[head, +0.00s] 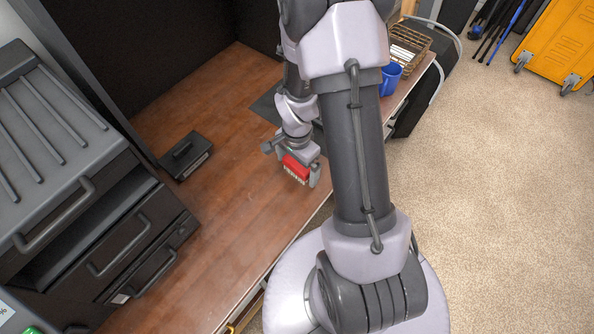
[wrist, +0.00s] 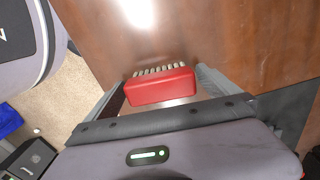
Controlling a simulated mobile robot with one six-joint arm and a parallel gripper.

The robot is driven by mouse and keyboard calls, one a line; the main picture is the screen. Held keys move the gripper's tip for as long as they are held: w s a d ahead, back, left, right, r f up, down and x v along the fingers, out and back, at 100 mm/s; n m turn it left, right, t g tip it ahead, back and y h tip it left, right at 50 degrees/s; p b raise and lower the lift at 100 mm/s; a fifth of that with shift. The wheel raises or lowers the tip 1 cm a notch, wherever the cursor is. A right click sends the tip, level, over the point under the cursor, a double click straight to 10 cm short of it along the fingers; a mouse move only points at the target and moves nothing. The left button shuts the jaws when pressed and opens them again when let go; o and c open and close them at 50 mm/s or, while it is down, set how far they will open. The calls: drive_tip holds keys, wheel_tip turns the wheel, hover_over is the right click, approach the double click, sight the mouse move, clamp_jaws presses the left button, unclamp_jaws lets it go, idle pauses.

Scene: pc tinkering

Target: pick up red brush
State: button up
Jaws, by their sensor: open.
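The red brush (head: 296,168) lies on the wooden desk near its front edge, with pale bristles along one side. In the wrist view the red brush (wrist: 160,86) sits between my gripper's two fingers, bristles pointing away from the palm. My gripper (head: 292,167) is open around the brush, one finger on each side. In the wrist view my gripper (wrist: 162,88) shows a finger left and right of the brush; whether either touches it I cannot tell. My arm hides part of the desk behind.
A black object (head: 186,155) lies on the desk to the left. A dark drawer unit (head: 110,215) stands at the left. A blue mug (head: 390,79) and a wire basket (head: 407,48) are at the far right end. The desk (head: 225,215) left of the brush is clear.

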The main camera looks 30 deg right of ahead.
sight(297, 163)
drive_tip(key=shift+r, duration=0.1)
drive_tip(key=shift+c, duration=0.2)
drive_tip(key=c, duration=1.3)
drive_tip(key=shift+r+p, duration=0.55)
drive_tip(key=shift+r, duration=0.05)
wheel_tip(297, 163, up, 3)
drive_tip(key=shift+f+p, duration=0.15)
drive_tip(key=shift+p, duration=0.65)
drive_tip(key=s+d+p, duration=0.1)
drive_tip(key=s+p, duration=0.2)
drive_tip(key=s, duration=0.2)
drive_tip(key=s+d+p, duration=0.2)
drive_tip(key=s+p, duration=0.1)
drive_tip(key=s, duration=0.2)
drive_tip(key=s+d+r+p, duration=0.1)
drive_tip(key=s+d+p, duration=0.1)
drive_tip(key=s, duration=0.3)
drive_tip(key=shift+d+p, duration=0.2)
drive_tip(key=shift+p, duration=0.2)
